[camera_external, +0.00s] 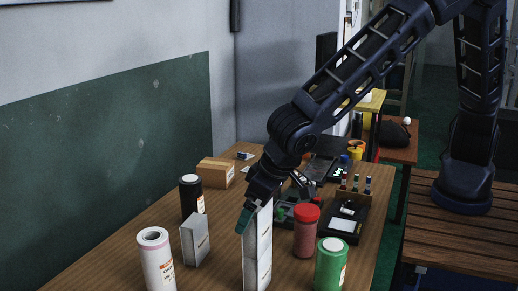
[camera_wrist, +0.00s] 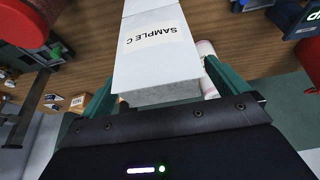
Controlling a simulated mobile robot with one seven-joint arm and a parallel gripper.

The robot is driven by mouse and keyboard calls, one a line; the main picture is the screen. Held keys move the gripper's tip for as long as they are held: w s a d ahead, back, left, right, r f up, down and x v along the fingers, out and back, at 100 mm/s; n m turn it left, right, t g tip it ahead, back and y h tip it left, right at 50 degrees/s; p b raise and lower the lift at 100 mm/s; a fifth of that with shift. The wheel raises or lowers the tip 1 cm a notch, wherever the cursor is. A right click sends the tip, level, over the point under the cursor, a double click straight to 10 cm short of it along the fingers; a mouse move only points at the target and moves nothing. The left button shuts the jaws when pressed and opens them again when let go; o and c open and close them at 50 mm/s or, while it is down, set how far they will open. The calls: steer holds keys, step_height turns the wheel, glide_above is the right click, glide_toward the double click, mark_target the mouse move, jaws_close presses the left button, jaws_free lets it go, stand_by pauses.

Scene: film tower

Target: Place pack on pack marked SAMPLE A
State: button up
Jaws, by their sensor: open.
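In the external view a stack of white packs (camera_external: 258,250) stands upright near the table's front. My gripper (camera_external: 252,208) is at the top of this stack, fingers pointing down and tilted. In the wrist view a white pack labelled SAMPLE C (camera_wrist: 150,62) lies between the two green fingers of my gripper (camera_wrist: 158,88). The fingers are open on either side of it; I cannot tell whether either touches. Another white pack (camera_external: 195,240) stands alone on the table, left of the stack; its label is too small to read. I see no SAMPLE A label.
A red-lidded jar (camera_external: 306,232) and a green canister (camera_external: 331,264) stand close right of the stack. A white roll (camera_external: 156,260) and a black canister (camera_external: 191,196) are at left. A cardboard box (camera_external: 215,172) is behind. The wooden table (camera_external: 120,226) has free room at left.

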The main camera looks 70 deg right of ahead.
steer(key=v, duration=1.1)
steer(key=shift+r, duration=0.15)
steer(key=shift+s, duration=0.1)
steer(key=d+r, duration=0.4)
steer(key=d, duration=0.6)
steer(key=d+r+g+y, duration=0.1)
steer(key=d+r, duration=0.2)
steer(key=d, duration=0.8)
steer(key=d+r, duration=0.4)
steer(key=d, duration=0.6)
steer(key=s+d+r+t+h, duration=0.1)
steer(key=s+d, duration=2)
steer(key=shift+r, duration=0.25)
steer(key=shift+s, duration=0.1)
